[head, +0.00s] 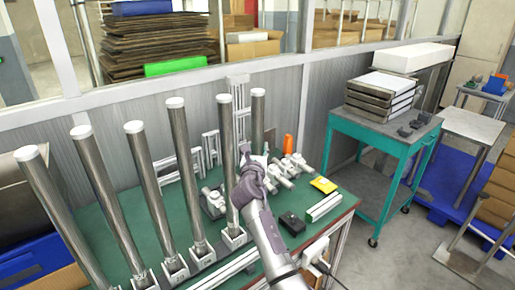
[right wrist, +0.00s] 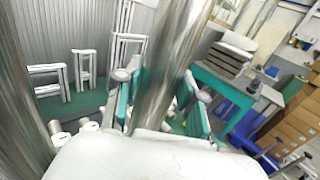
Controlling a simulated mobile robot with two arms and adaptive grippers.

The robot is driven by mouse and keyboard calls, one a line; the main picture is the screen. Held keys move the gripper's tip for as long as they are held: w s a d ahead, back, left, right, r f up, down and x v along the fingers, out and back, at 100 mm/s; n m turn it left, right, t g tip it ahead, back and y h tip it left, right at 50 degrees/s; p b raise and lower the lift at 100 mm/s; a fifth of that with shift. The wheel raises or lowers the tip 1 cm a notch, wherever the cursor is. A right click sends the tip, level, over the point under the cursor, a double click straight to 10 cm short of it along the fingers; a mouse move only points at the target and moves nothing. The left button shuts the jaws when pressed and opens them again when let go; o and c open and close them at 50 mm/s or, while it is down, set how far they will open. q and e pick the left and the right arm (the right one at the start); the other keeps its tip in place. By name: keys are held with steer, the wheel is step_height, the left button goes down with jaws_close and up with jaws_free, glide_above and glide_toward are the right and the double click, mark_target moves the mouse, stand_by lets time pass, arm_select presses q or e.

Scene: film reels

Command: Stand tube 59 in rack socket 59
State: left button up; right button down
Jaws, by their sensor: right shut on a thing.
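My right gripper (head: 254,168) is shut on a tall steel tube (head: 258,122) with a white cap, the rightmost tube in the head view. In the right wrist view the tube (right wrist: 168,55) runs upright, slightly tilted, between the green-padded fingers (right wrist: 160,102). Its lower end is hidden behind my gripper and arm, so I cannot tell whether it is in a socket. To its left a similar tube (head: 227,155) stands in a rack socket (head: 234,239). No number is readable on the held tube. My left gripper is not in view.
More capped tubes (head: 186,165) stand in a row to the left, close together. Metal fittings (head: 285,168), a yellow block (head: 324,185) and a black box (head: 292,223) lie on the green bench (head: 345,201). A teal cart (head: 347,124) stands at right.

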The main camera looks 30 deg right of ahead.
steer(key=shift+r+p, duration=0.15)
steer(key=shift+p, duration=0.15)
stand_by(0.7)
steer(key=shift+f+b, duration=0.45)
steer(key=shift+f, duration=0.25)
stand_by(0.3)
steer(key=c, duration=1)
jaws_free()
steer(key=shift+o, duration=0.2)
steer(key=shift+s, duration=0.1)
steer(key=shift+f, duration=0.1)
steer(key=p+v, duration=0.4)
steer(key=v, duration=0.7)
steer(key=shift+p, duration=0.4)
